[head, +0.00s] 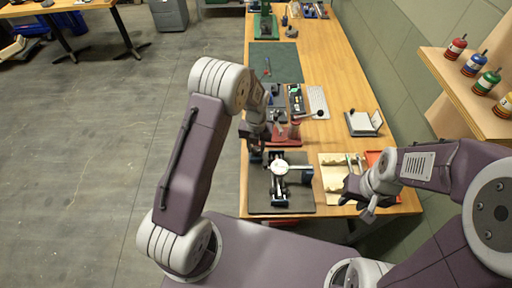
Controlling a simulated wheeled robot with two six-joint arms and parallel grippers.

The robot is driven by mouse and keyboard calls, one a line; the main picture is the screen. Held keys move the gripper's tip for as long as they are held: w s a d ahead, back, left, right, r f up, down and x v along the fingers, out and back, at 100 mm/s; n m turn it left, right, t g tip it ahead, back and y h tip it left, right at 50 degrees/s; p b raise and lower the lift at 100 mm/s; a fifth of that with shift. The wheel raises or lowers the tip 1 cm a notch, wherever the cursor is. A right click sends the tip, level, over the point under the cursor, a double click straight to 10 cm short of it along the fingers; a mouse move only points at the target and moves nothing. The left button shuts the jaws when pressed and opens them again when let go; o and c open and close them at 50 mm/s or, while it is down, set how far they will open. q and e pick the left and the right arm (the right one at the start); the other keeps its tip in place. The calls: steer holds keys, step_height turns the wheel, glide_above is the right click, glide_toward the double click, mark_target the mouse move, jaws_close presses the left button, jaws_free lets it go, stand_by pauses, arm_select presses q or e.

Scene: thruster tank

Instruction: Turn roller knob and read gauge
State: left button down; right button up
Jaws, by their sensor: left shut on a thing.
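A bench device with a round white gauge (281,167) and a dark and blue stand (279,190) sits on a black mat (300,208) near the front of the wooden bench. My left gripper (257,152) points down at the device's back left corner. It is shut on a small part there, which looks like the roller knob; the fingers mostly hide it. The gauge's pointer is too small to read. My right gripper (358,200) is open and empty, right of the mat, over the bench's front right part.
A cream tray (332,180) with metal parts lies right of the mat, with an orange-red item (373,158) beside it. A shelf (460,90) with coloured bottles juts in at the right.

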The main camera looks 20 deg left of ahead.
mark_target(256, 149)
arm_select(q)
steer(key=shift+w+r, duration=0.1)
steer(key=shift+w, duration=0.05)
steer(key=c, duration=1)
jaws_free()
step_height(256, 149, up, 9)
steer(key=shift+b, duration=0.7)
